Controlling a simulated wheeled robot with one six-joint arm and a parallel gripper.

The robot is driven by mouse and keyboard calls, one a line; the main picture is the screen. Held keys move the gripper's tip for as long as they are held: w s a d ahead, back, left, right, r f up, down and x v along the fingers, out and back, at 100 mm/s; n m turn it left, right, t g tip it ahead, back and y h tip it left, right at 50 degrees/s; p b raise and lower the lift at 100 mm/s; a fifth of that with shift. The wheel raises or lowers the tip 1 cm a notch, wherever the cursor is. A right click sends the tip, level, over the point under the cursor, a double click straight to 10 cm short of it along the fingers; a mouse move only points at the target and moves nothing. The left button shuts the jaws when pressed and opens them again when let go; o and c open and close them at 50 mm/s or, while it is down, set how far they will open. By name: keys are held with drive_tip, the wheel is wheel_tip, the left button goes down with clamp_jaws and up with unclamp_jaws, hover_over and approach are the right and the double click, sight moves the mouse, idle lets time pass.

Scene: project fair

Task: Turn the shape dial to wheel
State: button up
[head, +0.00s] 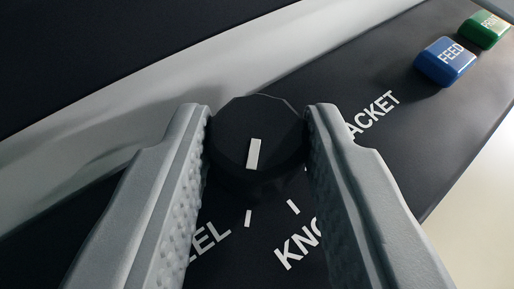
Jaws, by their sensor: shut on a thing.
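The shape dial (255,120) is a black faceted knob on a dark panel. My gripper (258,130) is shut on it, one grey ridged finger on each side. The dial's white pointer mark (254,154) points down the picture, in line with the white tick (248,218) beside the label ending in "EEL" (210,243). Another tick (293,207) stands to its right, above the label starting "KNO" (297,246). My fingers hide parts of these labels and of the one ending in "ACKET" (373,113).
A blue FEED button (446,62) and a green button (487,30) stand raised at the upper right of the panel (440,125). A pale grey strip (190,75) runs diagonally behind the dial. A light surface lies beyond the panel's right edge.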

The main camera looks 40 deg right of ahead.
drive_tip(key=o, duration=1)
drive_tip(key=shift+c, duration=0.2)
drive_tip(key=shift+r, duration=0.1)
